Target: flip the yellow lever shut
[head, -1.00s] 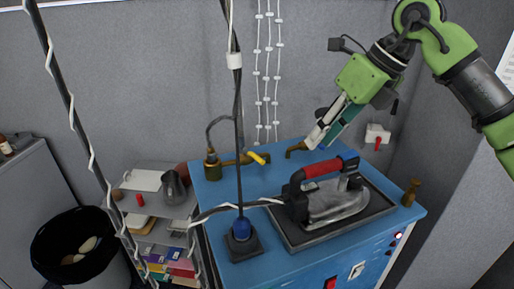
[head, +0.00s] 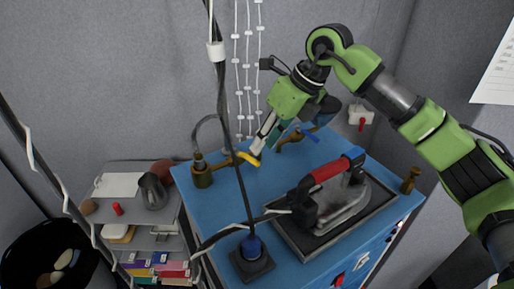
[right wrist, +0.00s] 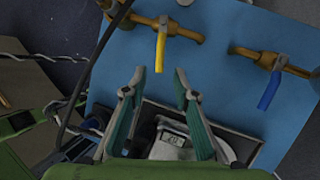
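The yellow lever (head: 248,158) is on a brass valve on the blue table's back part. In the right wrist view the yellow lever (right wrist: 160,53) points crosswise to its brass pipe (right wrist: 185,34). My right gripper (head: 260,148) is beside the lever in the head view. In the right wrist view the right gripper (right wrist: 158,80) is open, its two fingertips apart, one on each side of the line of the lever. The lever's tip is near the gap, and nothing is gripped. My left gripper is not in view.
A second valve with a blue lever (right wrist: 269,91) is to the right of the yellow one. An iron with a red handle (head: 328,172) stands on a dark tray (head: 385,202). A black pole with a cable (head: 238,170) rises in front of the yellow valve.

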